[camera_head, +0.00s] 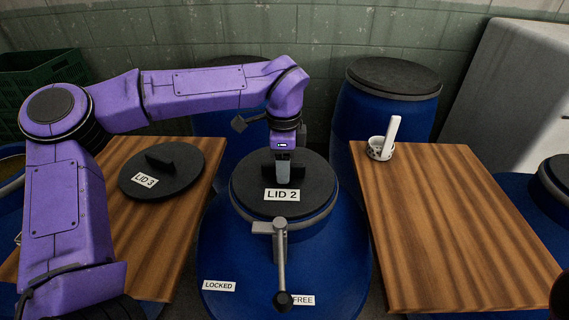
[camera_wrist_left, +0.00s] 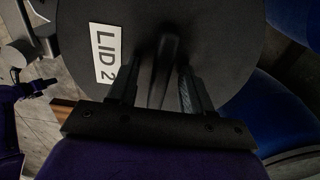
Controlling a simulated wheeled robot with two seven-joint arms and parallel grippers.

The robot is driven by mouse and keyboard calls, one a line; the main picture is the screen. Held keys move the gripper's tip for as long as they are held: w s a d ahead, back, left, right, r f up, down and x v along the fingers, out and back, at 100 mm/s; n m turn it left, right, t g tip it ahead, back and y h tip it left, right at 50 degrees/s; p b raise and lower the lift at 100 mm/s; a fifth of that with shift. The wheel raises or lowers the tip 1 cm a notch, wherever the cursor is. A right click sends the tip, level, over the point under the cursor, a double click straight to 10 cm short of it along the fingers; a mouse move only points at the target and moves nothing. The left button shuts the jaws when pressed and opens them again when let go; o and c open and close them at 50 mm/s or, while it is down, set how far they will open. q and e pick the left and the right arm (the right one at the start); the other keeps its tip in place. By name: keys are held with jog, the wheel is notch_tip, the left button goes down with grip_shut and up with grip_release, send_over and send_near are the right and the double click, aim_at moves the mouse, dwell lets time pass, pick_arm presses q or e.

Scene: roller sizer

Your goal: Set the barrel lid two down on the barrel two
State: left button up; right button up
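The black barrel lid two (camera_head: 257,202), labelled LID 2, lies on top of the blue barrel two (camera_head: 225,255), inside its grey rim ring. It looks level; whether it is fully seated I cannot tell. My left gripper (camera_head: 283,178) is over the lid's middle, pointing down. In the left wrist view the lid (camera_wrist_left: 225,50) fills the top, and my left gripper's (camera_wrist_left: 160,75) fingers stand apart on either side of its upright handle (camera_wrist_left: 167,60), with a gap showing. My right gripper is not in view.
A clamp lever (camera_head: 281,255) stands at the barrel's front, between LOCKED and FREE labels. Lid three (camera_head: 185,178) lies on the left wooden table (camera_head: 140,245). Another closed barrel (camera_head: 385,110) stands behind.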

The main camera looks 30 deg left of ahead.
pick_arm(q)
jog(key=shift+r, duration=0.1)
jog(key=shift+w+r+p, duration=0.1)
jog(key=shift+r+p, duration=0.85)
notch_tip(320, 180, up, 11)
jog(key=shift+b, duration=0.35)
